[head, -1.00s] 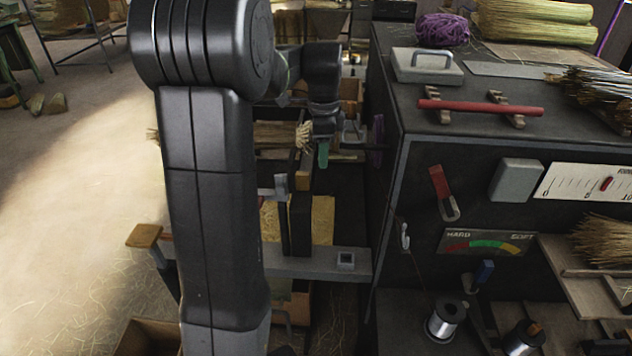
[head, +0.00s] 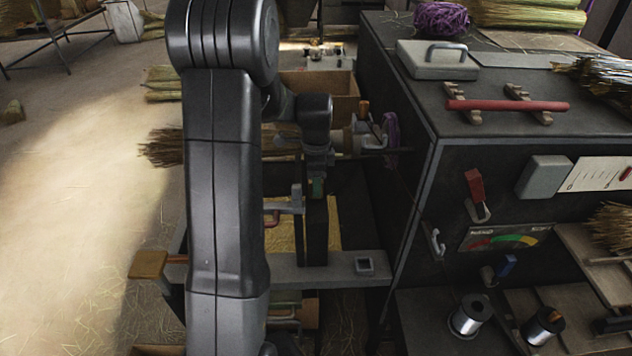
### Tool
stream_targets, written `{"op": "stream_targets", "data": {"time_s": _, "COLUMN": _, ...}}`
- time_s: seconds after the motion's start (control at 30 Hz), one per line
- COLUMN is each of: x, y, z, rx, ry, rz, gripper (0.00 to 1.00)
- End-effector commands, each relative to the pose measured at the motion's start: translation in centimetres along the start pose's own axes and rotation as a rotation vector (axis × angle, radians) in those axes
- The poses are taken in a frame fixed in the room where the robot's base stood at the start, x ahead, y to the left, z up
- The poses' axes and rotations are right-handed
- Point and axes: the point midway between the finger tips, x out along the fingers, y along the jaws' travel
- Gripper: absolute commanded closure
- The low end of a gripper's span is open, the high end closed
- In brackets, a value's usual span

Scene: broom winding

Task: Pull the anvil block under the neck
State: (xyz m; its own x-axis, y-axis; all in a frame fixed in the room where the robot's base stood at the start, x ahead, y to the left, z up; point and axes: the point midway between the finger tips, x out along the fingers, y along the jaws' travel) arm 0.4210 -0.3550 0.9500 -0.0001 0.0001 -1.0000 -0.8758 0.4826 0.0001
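A straw broom lies across the machine, with its bristles (head: 160,148) showing left of my arm and a chuck-like holder (head: 368,137) to the right. My arm hides much of its middle, so the neck is not clearly seen. My gripper (head: 318,182) points down, in front of the broom, at the top of a dark upright block (head: 317,232). This may be the anvil block, but I cannot be sure. A small green piece shows at the fingertips. Whether the fingers are open or shut on anything is too small to tell.
A grey crossbar (head: 330,270) with a square socket spans the front. A grey bracket (head: 297,197) stands just left of the dark block. The dark bench (head: 425,110) with a red-handled lever (head: 476,190) closes off the right side. Open floor lies left.

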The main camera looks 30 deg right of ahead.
Motion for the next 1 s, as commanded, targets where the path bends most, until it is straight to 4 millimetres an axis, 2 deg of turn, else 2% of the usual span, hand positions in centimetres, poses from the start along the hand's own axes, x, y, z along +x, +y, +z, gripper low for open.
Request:
{"op": "stream_targets", "data": {"time_s": 0.13, "x": 0.7, "y": 0.0, "z": 0.0, "rx": 0.0, "ry": 0.0, "rz": 0.0, "gripper": 0.6}}
{"op": "stream_targets", "data": {"time_s": 0.4, "x": 0.8, "y": 0.0, "z": 0.0, "rx": 0.0, "ry": 0.0, "rz": 0.0, "gripper": 0.62}}
{"op": "stream_targets", "data": {"time_s": 0.6, "x": 0.8, "y": 0.0, "z": 0.0, "rx": 0.0, "ry": 0.0, "rz": 0.0, "gripper": 1.0}}
{"op": "stream_targets", "data": {"time_s": 0.83, "x": 0.8, "y": 0.3, "z": 0.0, "rx": 0.0, "ry": 0.0, "rz": 0.0, "gripper": 1.0}}
{"op": "stream_targets", "data": {"time_s": 1.0, "x": 0.9, "y": 2.8, "z": 0.0, "rx": 0.001, "ry": 0.0, "rz": 0.001, "gripper": 1.0}}
